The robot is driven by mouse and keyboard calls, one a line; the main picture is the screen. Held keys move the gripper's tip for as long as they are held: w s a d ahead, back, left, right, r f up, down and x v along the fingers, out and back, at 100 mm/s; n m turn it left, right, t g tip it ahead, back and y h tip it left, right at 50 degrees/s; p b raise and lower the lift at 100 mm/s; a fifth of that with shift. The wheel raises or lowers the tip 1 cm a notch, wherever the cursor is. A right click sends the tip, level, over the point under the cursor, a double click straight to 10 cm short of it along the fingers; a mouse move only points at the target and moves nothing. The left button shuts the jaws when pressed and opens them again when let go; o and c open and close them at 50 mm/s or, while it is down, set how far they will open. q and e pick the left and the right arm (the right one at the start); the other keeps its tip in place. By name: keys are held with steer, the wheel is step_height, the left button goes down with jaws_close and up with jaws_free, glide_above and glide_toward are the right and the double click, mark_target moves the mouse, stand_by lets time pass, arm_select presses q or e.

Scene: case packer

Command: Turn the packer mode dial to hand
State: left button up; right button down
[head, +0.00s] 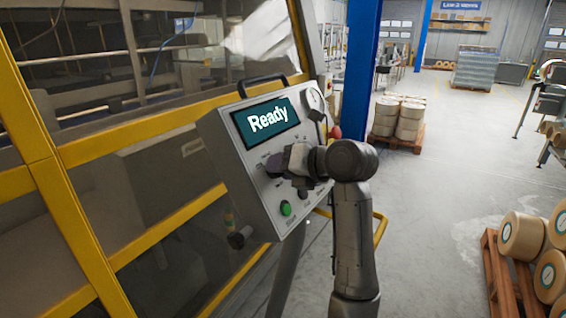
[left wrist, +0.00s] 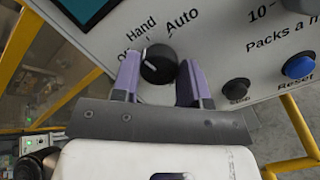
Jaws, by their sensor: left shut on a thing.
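The control box (head: 237,167) with a lit "Ready" screen (head: 267,118) is mounted at the yellow-framed machine. The black mode dial (left wrist: 158,66) shows in the left wrist view, under the labels Hand and Auto and a partly hidden one at left. Its white mark is on the upper left side, towards Hand and the hidden label; I cannot tell exactly which. My left gripper (head: 272,164) is at the panel, its purple fingers on both sides of the dial, shut on it. In the head view the gripper hides the dial. My right gripper is not in view.
A green button (head: 286,208) sits low on the panel. A blue Reset button (left wrist: 299,67) and a dark Stop button (left wrist: 236,90) lie right of the dial. A red knob (head: 335,132) is at the box's right. A pallet of rolls (head: 523,238) stands lower right; floor between is clear.

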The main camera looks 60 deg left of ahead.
arm_select(q)
steer(key=shift+m+p, duration=0.5)
steer(key=shift+m, duration=0.6)
steer(key=o, duration=0.9)
steer(key=v, duration=1.4)
steer(key=shift+s+p, duration=0.25)
steer(key=shift+p, duration=0.1)
